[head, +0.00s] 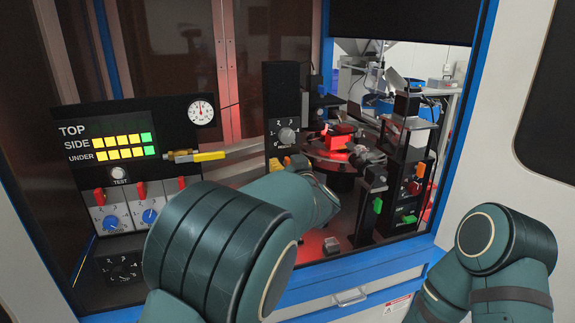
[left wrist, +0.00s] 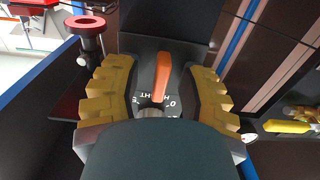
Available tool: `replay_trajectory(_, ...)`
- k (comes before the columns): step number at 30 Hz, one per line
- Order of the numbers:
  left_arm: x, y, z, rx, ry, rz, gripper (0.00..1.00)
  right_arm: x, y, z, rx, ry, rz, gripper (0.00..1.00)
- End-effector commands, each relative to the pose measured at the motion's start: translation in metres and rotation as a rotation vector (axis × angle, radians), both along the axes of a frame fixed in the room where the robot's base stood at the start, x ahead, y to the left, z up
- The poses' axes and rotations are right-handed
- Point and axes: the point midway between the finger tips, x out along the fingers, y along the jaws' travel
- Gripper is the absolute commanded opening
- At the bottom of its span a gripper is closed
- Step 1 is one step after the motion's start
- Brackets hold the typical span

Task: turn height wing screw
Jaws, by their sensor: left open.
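The height wing screw is an orange wing (left wrist: 162,78) on a black plate with white HEIGHT lettering, upside down in the left wrist view. My left gripper (left wrist: 159,70) is open, with one yellow stepped finger on each side of the wing. Gaps show between the fingers and the wing, so neither appears to touch it. In the head view my left arm reaches into the machine and hides most of this gripper; only bits of yellow show beyond the wrist. I cannot make out the height wing screw there. My right arm is at the lower right, its gripper out of view.
A black panel with a grey dial (head: 287,135) stands just behind my left wrist. A round table with a red block (head: 337,138) is to its right. Black posts with green and red wings (head: 410,218) stand further right. A yellow-handled tool (head: 195,156) is left.

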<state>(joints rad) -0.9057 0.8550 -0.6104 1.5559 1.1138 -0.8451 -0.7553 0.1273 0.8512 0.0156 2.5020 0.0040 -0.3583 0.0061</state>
Motion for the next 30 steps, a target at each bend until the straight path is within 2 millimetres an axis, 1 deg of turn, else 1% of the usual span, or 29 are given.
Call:
replay_trajectory(2,0.000,0.000,0.000,0.000,0.000,0.000,0.40,0.000,0.000,0.000,0.000,0.000,0.000,0.47)
replay_trajectory(3,0.000,0.000,0.000,0.000,0.000,0.000,0.43,0.000,0.000,0.000,0.000,0.000,0.000,0.47)
replay_trajectory(5,0.000,0.000,0.000,0.000,0.000,0.000,0.22,0.000,0.000,0.000,0.000,0.000,0.000,0.47)
replay_trajectory(6,0.000,0.000,0.000,0.000,0.000,0.000,0.08,0.000,0.000,0.000,0.000,0.000,0.000,0.47)
replay_trajectory(7,0.000,0.000,0.000,0.000,0.000,0.000,0.00,0.000,0.000,0.000,0.000,0.000,0.000,0.47)
replay_trajectory(20,0.000,0.000,0.000,-0.014,-0.005,0.000,0.00,0.000,0.000,-0.001,0.000,0.000,0.000,0.47)
replay_trajectory(26,0.000,0.001,0.000,-0.081,-0.027,0.000,0.00,-0.001,0.000,-0.005,0.000,0.002,0.002,0.47)
replay_trajectory(30,0.000,0.002,0.000,-0.170,-0.056,0.000,0.00,-0.003,0.000,-0.010,0.002,0.006,0.004,0.47)
